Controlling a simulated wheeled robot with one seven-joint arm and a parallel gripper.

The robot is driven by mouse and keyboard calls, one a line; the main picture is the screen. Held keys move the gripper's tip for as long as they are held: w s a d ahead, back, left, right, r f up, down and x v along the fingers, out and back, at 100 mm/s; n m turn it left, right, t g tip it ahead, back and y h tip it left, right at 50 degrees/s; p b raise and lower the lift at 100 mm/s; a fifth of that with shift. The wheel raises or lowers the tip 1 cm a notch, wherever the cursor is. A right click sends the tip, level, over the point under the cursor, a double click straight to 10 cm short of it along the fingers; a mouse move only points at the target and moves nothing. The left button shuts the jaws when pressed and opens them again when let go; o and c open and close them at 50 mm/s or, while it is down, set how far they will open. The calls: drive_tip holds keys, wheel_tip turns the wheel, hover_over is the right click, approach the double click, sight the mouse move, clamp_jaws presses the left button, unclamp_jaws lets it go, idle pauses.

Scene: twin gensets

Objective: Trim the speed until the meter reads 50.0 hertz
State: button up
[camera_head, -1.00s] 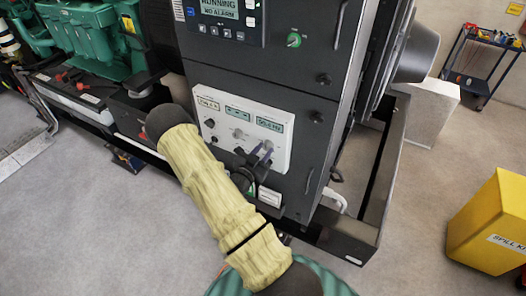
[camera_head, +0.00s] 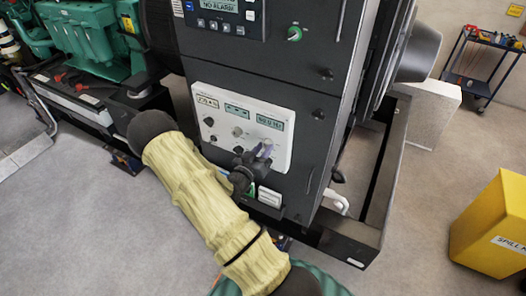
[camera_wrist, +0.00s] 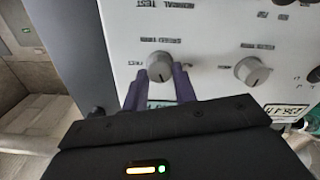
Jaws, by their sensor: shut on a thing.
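The white control panel (camera_head: 238,118) sits on the front of the dark cabinet. Its frequency meter (camera_head: 270,122) is at the upper right; the small digits look like 50.0 Hz, but they are blurred. The speed trim knob (camera_wrist: 160,66), grey and round, sits between the purple fingers of my gripper (camera_wrist: 163,75) in the wrist view, where the panel appears upside down. My gripper (camera_head: 264,150) is shut on this knob; fingers and wrist partly hide it in the head view. In the wrist view, the meter is mostly hidden behind the fingers.
A second grey knob (camera_wrist: 253,71) is close beside the gripped one. The cabinet's upper controller (camera_head: 222,18) has a lit screen. A black frame rail (camera_head: 352,240) juts out at right.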

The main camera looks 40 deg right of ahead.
drive_tip(key=o, duration=1)
drive_tip(key=shift+c, duration=0.2)
drive_tip(key=shift+a, duration=0.1)
drive_tip(key=b+v, duration=0.6)
drive_tip(key=v, duration=1.1)
drive_tip(key=shift+a, duration=0.2)
drive_tip(key=shift+f, duration=0.15)
